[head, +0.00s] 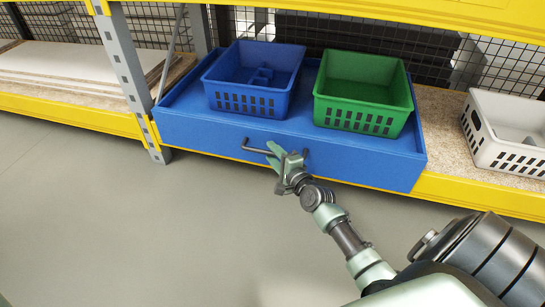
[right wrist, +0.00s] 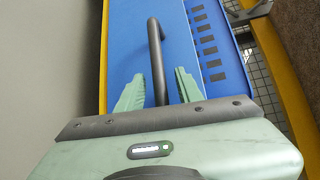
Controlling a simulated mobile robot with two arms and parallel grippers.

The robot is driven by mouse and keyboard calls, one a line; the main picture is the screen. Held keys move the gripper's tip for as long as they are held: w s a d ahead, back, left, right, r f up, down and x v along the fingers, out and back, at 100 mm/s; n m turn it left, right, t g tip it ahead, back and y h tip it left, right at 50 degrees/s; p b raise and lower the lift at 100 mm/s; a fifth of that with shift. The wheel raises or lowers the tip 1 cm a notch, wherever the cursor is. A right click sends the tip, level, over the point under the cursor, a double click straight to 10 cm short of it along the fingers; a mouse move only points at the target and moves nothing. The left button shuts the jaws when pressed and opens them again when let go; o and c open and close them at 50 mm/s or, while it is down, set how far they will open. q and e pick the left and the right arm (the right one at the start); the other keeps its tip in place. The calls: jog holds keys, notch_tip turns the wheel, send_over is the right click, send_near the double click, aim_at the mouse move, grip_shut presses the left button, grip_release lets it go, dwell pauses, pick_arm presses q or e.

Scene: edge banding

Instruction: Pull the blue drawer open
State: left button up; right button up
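The blue drawer (head: 220,133) sits on the shelf, its wide front just above the yellow beam. I cannot tell from one moment how far out it stands. Its dark bar handle (head: 256,150) runs across the front; it also shows in the right wrist view (right wrist: 155,45). My right gripper (head: 282,155) is at the handle, its green fingers on either side of the bar. In the right wrist view a small gap shows between each finger and the bar, so the fingers look open around it. My left gripper is not in view.
A blue crate (head: 248,103) and a green crate (head: 358,122) stand in the drawer. A white crate (head: 505,151) is on the shelf at right. A grey upright (head: 126,65) stands at the drawer's left. The floor (head: 130,225) in front is clear.

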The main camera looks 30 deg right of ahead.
jog(key=shift+w, duration=0.2)
grip_shut()
dwell(1.3)
